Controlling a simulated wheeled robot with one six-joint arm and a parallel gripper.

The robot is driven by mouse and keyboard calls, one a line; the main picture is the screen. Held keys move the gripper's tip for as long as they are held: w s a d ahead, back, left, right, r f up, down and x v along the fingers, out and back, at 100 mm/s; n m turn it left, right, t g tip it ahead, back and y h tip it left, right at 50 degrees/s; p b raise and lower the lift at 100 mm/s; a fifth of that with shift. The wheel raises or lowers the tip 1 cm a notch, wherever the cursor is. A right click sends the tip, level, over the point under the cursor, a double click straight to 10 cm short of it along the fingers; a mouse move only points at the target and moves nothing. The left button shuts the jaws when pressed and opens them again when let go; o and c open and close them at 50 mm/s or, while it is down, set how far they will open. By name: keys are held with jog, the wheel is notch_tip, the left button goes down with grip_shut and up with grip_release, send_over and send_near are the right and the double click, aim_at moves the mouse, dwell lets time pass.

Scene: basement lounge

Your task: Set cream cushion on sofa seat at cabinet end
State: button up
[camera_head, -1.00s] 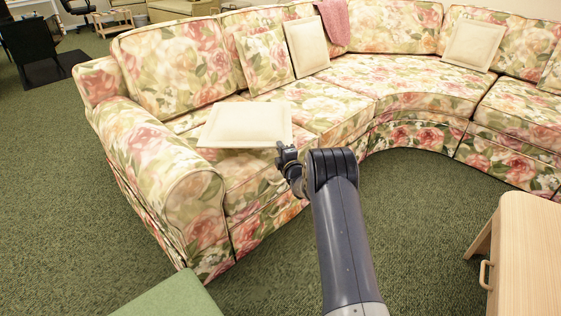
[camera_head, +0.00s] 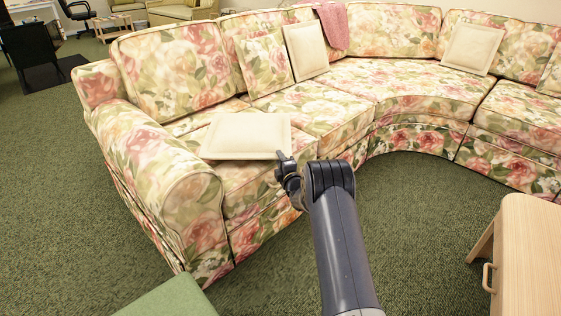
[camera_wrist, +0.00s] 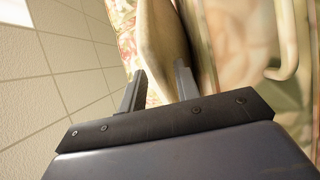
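A cream cushion (camera_head: 247,137) lies roughly flat over the sofa seat (camera_head: 320,108), beside the left armrest (camera_head: 150,165). Whether its whole underside touches the seat is hard to tell. My gripper (camera_head: 287,163) is at the cushion's near right corner. In the wrist view my gripper (camera_wrist: 158,80) has its two fingers spread apart, with a gap between them.
Another cream cushion (camera_head: 306,50) and a floral cushion (camera_head: 263,62) lean on the backrest, with a pink cloth (camera_head: 333,24) above. A third cream cushion (camera_head: 472,48) is at right. A wooden table (camera_head: 530,245) and green seat (camera_head: 168,298) stand near me. Carpet between them is clear.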

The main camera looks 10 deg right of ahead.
jog(key=s+d+p, duration=0.1)
jog(key=s+p, duration=0.2)
jog(key=s, duration=0.9)
jog(key=shift+d, duration=0.35)
jog(key=shift+w, duration=0.15)
jog(key=w+a+b, duration=0.1)
jog(key=w+b, duration=0.1)
jog(key=w, duration=0.9)
jog(key=shift+w+a+r+b, duration=0.15)
jog(key=shift+w+a+b, duration=0.15)
jog(key=shift+w+a, duration=0.05)
